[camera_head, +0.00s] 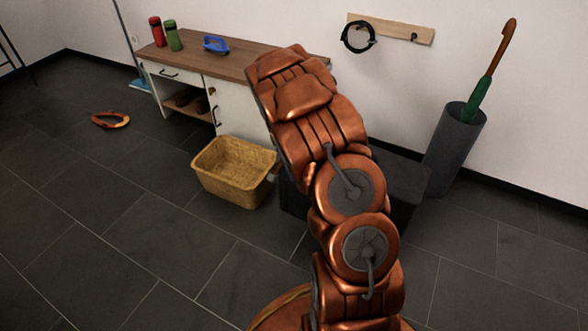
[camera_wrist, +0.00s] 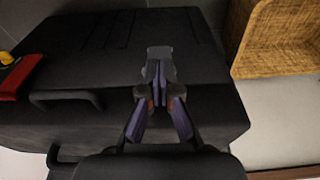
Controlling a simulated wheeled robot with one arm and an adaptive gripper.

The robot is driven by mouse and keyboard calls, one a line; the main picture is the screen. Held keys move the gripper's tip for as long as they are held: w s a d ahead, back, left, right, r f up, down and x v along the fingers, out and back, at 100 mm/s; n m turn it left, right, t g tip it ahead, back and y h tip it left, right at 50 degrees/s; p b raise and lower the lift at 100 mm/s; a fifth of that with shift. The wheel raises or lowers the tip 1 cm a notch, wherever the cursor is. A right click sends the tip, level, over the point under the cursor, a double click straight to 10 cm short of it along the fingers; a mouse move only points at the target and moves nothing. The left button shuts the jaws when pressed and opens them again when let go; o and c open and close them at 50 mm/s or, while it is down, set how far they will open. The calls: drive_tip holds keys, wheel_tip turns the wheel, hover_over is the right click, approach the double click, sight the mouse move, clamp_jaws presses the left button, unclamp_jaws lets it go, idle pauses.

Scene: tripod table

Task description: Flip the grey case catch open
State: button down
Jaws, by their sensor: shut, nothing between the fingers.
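The dark case (camera_wrist: 105,48) fills most of the wrist view, with a black handle (camera_wrist: 62,97) on its near side at left. In the head view the case (camera_head: 408,180) stands on the floor, partly hidden behind my arm. My gripper (camera_wrist: 158,82) is shut and empty, its purple-sided fingers over the case near the edge of its top. A small lighter grey piece (camera_wrist: 158,53) just beyond the fingertips looks like the catch. I cannot tell whether the tips touch it. The gripper is hidden behind my arm in the head view.
A wicker basket (camera_head: 232,178) stands close beside the case; it also shows in the wrist view (camera_wrist: 268,60). A red and yellow thing (camera_wrist: 12,80) lies at left on the case. A bench (camera_head: 228,62) and grey umbrella stand (camera_head: 455,145) are behind. Floor at left is mostly free.

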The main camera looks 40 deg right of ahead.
drive_tip(key=a+f, duration=0.1)
drive_tip(key=s+a+f+h, duration=0.1)
drive_tip(key=a, duration=0.1)
drive_tip(key=a+f+h, duration=0.1)
drive_tip(key=shift+s+a+f+t+p, duration=0.2)
drive_tip(key=shift+s+f+t+p, duration=0.05)
drive_tip(key=shift+s+t+p, duration=0.15)
drive_tip(key=shift+w+d, duration=0.1)
drive_tip(key=shift+d, duration=0.1)
drive_tip(key=shift+w+d, duration=0.2)
drive_tip(key=shift+d, duration=0.4)
drive_tip(key=s+a+r, duration=0.3)
drive_tip(key=a, duration=0.6)
drive_tip(key=shift+s, duration=0.35)
idle(0.5)
